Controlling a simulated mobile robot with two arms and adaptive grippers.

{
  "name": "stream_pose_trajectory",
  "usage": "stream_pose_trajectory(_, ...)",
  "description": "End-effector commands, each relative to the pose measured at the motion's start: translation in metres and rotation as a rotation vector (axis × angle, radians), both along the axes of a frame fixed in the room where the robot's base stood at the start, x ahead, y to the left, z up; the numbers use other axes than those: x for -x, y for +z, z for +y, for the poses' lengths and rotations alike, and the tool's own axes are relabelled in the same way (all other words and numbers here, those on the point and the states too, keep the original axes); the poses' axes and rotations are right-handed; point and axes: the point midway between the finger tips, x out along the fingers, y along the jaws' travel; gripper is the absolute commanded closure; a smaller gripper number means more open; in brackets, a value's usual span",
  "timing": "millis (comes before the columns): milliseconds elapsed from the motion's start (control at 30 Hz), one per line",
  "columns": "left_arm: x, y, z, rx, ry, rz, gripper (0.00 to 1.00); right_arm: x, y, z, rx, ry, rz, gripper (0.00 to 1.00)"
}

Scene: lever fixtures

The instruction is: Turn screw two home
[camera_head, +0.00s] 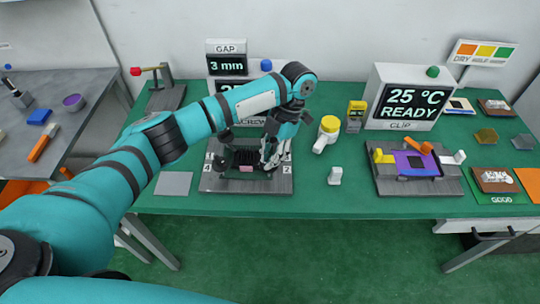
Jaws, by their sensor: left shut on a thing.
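The screw fixture is a grey plate (218,184) on the green table, with a dark block and a small pinkish piece (246,169) in its middle. The numbers 4 and 2 show at its left and right. My left gripper (270,160) points down at the plate's right side, beside the number 2, and is shut on screw two. The screw itself is mostly hidden by the fingers. My left arm covers part of the SCREW label and the display behind. A GAP sign (226,63) reads 3 mm. My right gripper is not in view.
Farther right are a purple fixture (410,163) and a display (405,100) reading 25 °C READY. A red-knobbed lever (136,71) stands back left.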

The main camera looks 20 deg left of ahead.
Motion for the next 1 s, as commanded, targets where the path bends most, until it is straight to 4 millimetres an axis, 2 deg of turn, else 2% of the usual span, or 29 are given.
stream_pose_trajectory(133, -0.001, 0.001, 0.0, 0.002, -0.001, -0.004, 1.0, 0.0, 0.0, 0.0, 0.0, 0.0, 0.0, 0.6)
stream_pose_trajectory(167, -0.001, 0.001, 0.0, 0.002, -0.001, -0.004, 0.84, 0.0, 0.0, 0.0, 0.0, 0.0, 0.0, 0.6)
stream_pose_trajectory(300, -0.001, 0.001, 0.0, 0.002, -0.001, -0.002, 0.66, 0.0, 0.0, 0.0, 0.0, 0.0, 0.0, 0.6)
stream_pose_trajectory(667, -0.003, 0.006, -0.001, 0.0, 0.0, -0.002, 0.65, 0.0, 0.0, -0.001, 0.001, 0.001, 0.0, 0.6)
stream_pose_trajectory(767, -0.008, 0.019, -0.004, 0.0, 0.0, -0.004, 0.65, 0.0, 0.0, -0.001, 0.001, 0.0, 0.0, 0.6)
stream_pose_trajectory(1000, -0.025, 0.068, -0.013, -0.001, 0.0, -0.007, 0.65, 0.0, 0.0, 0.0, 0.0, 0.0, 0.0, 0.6)
